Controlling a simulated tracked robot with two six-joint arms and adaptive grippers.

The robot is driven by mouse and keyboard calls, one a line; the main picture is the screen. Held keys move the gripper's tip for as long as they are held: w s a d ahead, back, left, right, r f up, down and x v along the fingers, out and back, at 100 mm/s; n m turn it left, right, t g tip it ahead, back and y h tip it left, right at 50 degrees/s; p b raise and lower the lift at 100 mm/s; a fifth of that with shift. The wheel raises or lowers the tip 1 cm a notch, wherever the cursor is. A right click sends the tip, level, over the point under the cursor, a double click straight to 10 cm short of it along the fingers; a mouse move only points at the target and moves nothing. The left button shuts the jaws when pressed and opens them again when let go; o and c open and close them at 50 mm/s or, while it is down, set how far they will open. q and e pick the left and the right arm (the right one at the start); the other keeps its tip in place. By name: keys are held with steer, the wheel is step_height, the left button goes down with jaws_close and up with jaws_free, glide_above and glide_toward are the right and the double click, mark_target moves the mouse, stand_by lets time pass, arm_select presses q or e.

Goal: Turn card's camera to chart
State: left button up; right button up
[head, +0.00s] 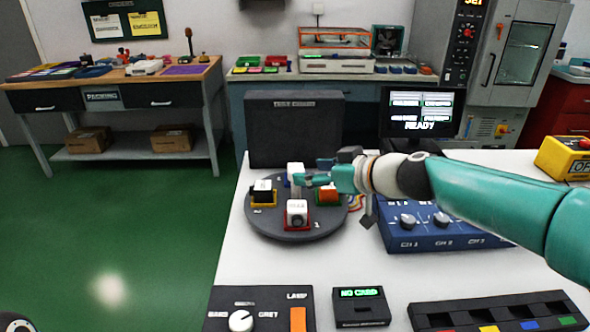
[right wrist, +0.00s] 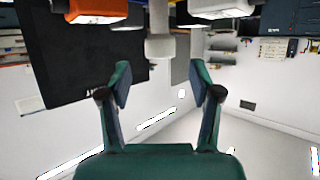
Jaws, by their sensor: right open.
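A round dark turntable (head: 283,234) stands on the white bench and carries several small camera blocks around a pale centre post. A white block on a red base (head: 297,213) is at the front, a dark-and-white one on yellow (head: 263,190) at the left, an orange-and-green one (head: 328,195) at the right. A blue one behind is mostly hidden. A black upright panel (head: 295,135), its label unclear, stands behind. My right gripper (head: 305,180) is over the turntable; in the right wrist view its open fingers (right wrist: 160,88) lie either side of the post's line (right wrist: 160,45). A card box (head: 360,306) reads NO CARD.
A monitor (head: 418,112) reads READY. A blue box with knobs (head: 440,232) lies right of the turntable under my arm. A lamp switch box (head: 260,310) and a slotted black tray (head: 500,312) line the front. A yellow button box (head: 565,158) is at right.

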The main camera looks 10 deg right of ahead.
mark_target(298, 171)
steer(key=x, duration=0.5)
steer(key=shift+w+a+f, duration=0.15)
steer(key=shift+w+a, duration=0.1)
steer(key=shift+w, duration=0.05)
steer(key=shift+c, duration=0.3)
jaws_close()
